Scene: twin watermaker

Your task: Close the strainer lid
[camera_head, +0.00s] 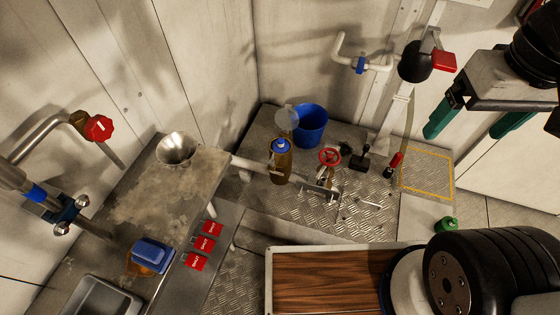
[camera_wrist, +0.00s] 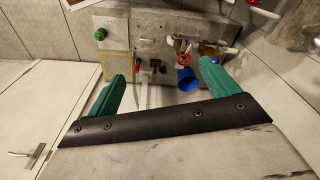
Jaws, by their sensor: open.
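An amber cylinder with a blue top (camera_head: 281,162) stands upright on the metal deck, and I take it to be the strainer. A pale round disc (camera_head: 286,119) stands tilted up just behind it and may be its lid; I cannot tell if they are joined. My gripper (camera_head: 465,132) is at the upper right, high and well apart from them. Its two green fingers are spread with nothing between them. In the wrist view my gripper (camera_wrist: 163,72) points toward the distant deck, where the strainer is too small to make out clearly.
A blue bucket (camera_head: 311,128) stands close behind the strainer, and a red handwheel (camera_head: 330,157) is to its right. A metal funnel (camera_head: 176,149) and a blue block (camera_head: 152,253) are on the left bench. A wood-topped surface (camera_head: 325,283) is in front. White pipes run along the wall.

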